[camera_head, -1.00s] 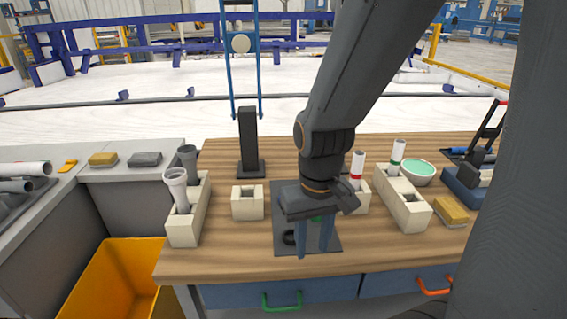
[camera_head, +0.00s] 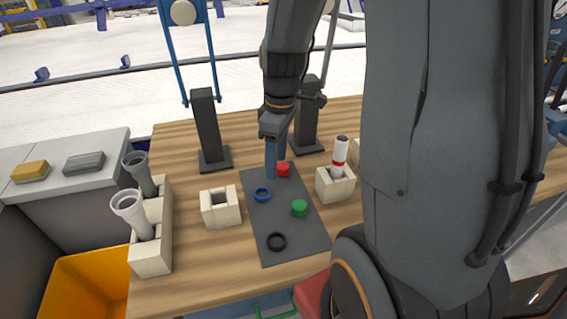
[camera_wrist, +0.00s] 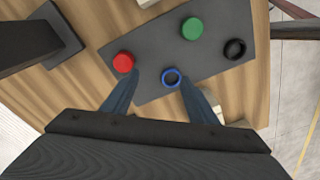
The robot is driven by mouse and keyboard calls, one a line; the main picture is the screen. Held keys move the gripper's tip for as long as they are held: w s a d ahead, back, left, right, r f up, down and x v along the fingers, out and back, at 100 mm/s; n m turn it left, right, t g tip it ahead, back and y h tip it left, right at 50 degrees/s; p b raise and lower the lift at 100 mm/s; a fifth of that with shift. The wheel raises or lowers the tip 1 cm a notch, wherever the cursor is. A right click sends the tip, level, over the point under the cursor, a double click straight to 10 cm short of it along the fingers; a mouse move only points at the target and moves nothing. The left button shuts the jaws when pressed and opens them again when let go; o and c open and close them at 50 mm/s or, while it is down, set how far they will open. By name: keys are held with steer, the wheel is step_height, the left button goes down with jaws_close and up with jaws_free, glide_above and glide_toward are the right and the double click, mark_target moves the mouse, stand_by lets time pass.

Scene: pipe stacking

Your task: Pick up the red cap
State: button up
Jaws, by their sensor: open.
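The red cap (camera_head: 283,170) lies on the dark grey mat (camera_head: 290,237), near the mat's far end. It also shows in the wrist view (camera_wrist: 123,62), just beyond the tip of the left finger. My gripper (camera_head: 271,172) is above the far-left part of the mat, just left of the red cap in the head view. In the wrist view my gripper (camera_wrist: 163,82) is open, its two blue fingers spread with nothing held. The red cap sits toward the left finger, and the blue ring (camera_wrist: 171,77) shows between the fingertips.
A green cap (camera_head: 299,208) and a black ring (camera_head: 277,241) also lie on the mat. Cream blocks stand on both sides, one (camera_head: 336,184) holding a red-banded white pipe (camera_head: 340,151). Dark posts (camera_head: 207,130) stand behind. A yellow bin (camera_head: 92,290) is at lower left.

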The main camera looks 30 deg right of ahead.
mark_target(283, 166)
steer(key=w+d+n+p, duration=0.1)
steer(key=w+d+n, duration=0.1)
steer(key=w+d+n+p, duration=0.1)
steer(key=w+d+n, duration=0.1)
steer(key=d+n, duration=0.1)
steer(key=shift+w+d+r+n, duration=0.1)
steer(key=shift+r+n, duration=0.05)
steer(key=shift+n, duration=0.15)
steer(key=shift+w+d+n+y, duration=0.3)
steer(key=shift+d+n, duration=0.05)
steer(key=shift+n, duration=0.15)
steer(key=shift+w+a+f+p, duration=0.15)
steer(key=shift+f+p, duration=0.3)
steer(key=shift+f, duration=0.85)
steer(key=shift+w+a+f+p, duration=0.15)
steer(key=shift+f+p, duration=0.25)
steer(key=shift+f, duration=0.95)
steer(key=shift+w+a+f+p, duration=0.15)
steer(key=shift+f+p, duration=0.3)
steer(key=shift+f, duration=0.85)
steer(key=shift+s, duration=0.1)
steer(key=c, duration=1.1)
